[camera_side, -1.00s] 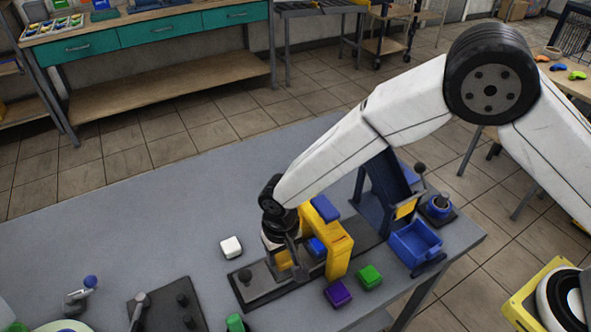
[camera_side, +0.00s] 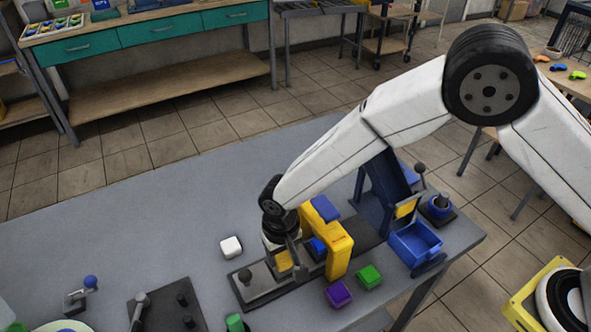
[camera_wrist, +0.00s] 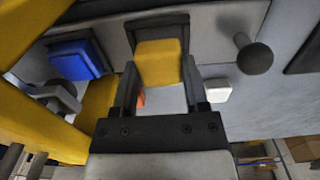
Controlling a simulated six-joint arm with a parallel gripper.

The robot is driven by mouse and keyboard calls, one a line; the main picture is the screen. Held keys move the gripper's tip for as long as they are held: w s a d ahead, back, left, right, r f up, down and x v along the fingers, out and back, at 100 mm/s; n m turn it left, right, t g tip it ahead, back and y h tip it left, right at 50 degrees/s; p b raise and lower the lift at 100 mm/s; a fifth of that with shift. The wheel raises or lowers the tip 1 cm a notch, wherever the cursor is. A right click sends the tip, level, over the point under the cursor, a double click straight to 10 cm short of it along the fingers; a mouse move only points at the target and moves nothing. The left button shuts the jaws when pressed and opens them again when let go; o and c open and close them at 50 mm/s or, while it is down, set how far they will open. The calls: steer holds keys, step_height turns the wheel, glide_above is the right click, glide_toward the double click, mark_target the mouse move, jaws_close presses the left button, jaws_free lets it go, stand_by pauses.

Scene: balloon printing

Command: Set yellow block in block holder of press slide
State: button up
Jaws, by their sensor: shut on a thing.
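The yellow block (camera_wrist: 160,62) is between the two fingers of my gripper (camera_wrist: 159,72) in the wrist view. My gripper is shut on it. The block is at the dark block holder (camera_wrist: 157,22) of the press slide (camera_wrist: 212,38); the holder's far wall shows behind it. I cannot tell whether the block rests on the holder's floor. In the side view, the yellow block (camera_side: 284,261) shows low at the slide, beside the yellow press frame (camera_side: 339,257), with my gripper (camera_side: 287,255) over it.
A dark knob (camera_side: 245,276) stands on the slide's near end. A white block (camera_side: 231,247) lies left of the slide; purple (camera_side: 338,294) and green (camera_side: 369,277) blocks lie right of it. A blue bin (camera_side: 415,244) is farther right. The press's blue part (camera_wrist: 77,59) is close by.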

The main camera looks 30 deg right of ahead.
steer(key=shift+f, duration=0.9)
stand_by(0.9)
steer(key=o, duration=1.1)
steer(key=shift+o, duration=0.2)
steer(key=shift+r, duration=0.15)
steer(key=shift+r, duration=3.75)
steer(key=shift+w+r, duration=0.2)
steer(key=shift+w, duration=0.05)
steer(key=w+d+r, duration=0.2)
steer(key=d, duration=0.1)
steer(key=w+d+r+t+y, duration=0.1)
steer(key=w+d+r, duration=0.1)
steer(key=d+r, duration=0.1)
steer(key=w+d+r+t, duration=0.1)
steer(key=w+d+r, duration=0.1)
steer(key=d+r, duration=0.1)
steer(key=shift+w+d+r+y, duration=0.1)
steer(key=shift+w+d+y, duration=0.15)
steer(key=shift+w+y, duration=0.1)
steer(key=s+d+h, duration=0.1)
steer(key=s+d, duration=1.7)
steer(key=d, duration=0.2)
steer(key=shift+f+t+h, duration=0.25)
steer(key=shift+t+h, duration=0.05)
steer(key=shift+h, duration=0.05)
